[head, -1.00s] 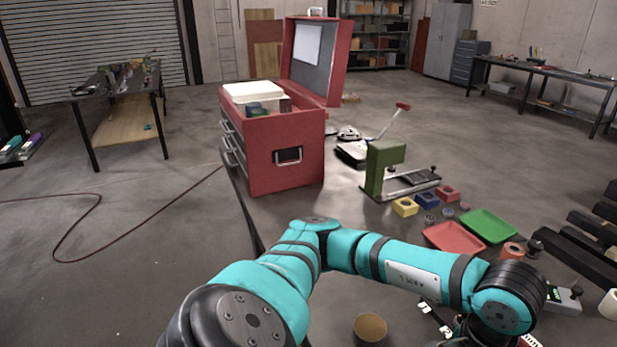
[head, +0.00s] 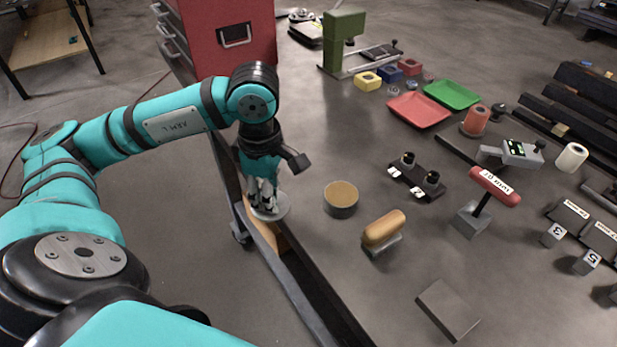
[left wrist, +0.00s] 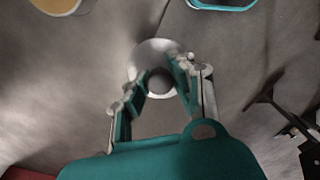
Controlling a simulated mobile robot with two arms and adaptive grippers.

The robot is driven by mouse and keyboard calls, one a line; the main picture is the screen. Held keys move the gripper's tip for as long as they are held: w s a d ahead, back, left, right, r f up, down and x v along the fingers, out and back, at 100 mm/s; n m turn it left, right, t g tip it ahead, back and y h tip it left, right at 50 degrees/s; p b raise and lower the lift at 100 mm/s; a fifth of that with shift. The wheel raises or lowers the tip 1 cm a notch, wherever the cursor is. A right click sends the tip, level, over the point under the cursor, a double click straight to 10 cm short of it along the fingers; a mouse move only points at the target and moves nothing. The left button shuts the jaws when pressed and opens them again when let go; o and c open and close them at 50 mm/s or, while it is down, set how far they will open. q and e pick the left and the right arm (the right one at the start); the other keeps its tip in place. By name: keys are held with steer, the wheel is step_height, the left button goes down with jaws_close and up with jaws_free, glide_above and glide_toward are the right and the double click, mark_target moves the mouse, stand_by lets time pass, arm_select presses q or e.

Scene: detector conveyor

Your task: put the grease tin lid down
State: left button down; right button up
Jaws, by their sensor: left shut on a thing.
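My left gripper (head: 264,200) points down near the table's left edge, left of the grease tin. It is shut on the grease tin lid (head: 279,213), a round pale grey disc that lies flat under the fingertips. In the left wrist view the lid (left wrist: 146,52) shows with its knob between the two fingers. I cannot tell whether the lid touches the table. The grease tin (head: 341,199) stands open on the table with tan grease inside; part of it shows in the left wrist view (left wrist: 55,3). My right gripper is out of view.
A wooden-handled block (head: 384,230) and a flat dark plate (head: 448,309) are to the tin's right. A red-handled stamp (head: 495,186) stands beyond. The red toolbox (head: 225,45) is behind. The table's left edge is close to the lid.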

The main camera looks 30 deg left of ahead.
arm_select(q)
steer(key=shift+w+a+n, duration=0.2)
steer(key=shift+n, duration=0.1)
steer(key=p, duration=0.5)
glide_above(309, 172)
steer(key=shift+s+f, duration=0.25)
steer(key=shift+f, duration=0.4)
steer(key=shift+w+f, duration=0.1)
steer(key=shift+w, duration=0.1)
step_height(309, 172, down, 3)
steer(key=shift+f+p, duration=0.15)
steer(key=shift+p, duration=0.65)
steer(key=shift+f+b, duration=0.3)
steer(key=shift+f, duration=0.05)
steer(key=c, duration=1.1)
jaws_free()
steer(key=shift+c, duration=0.2)
steer(key=shift+r, duration=0.15)
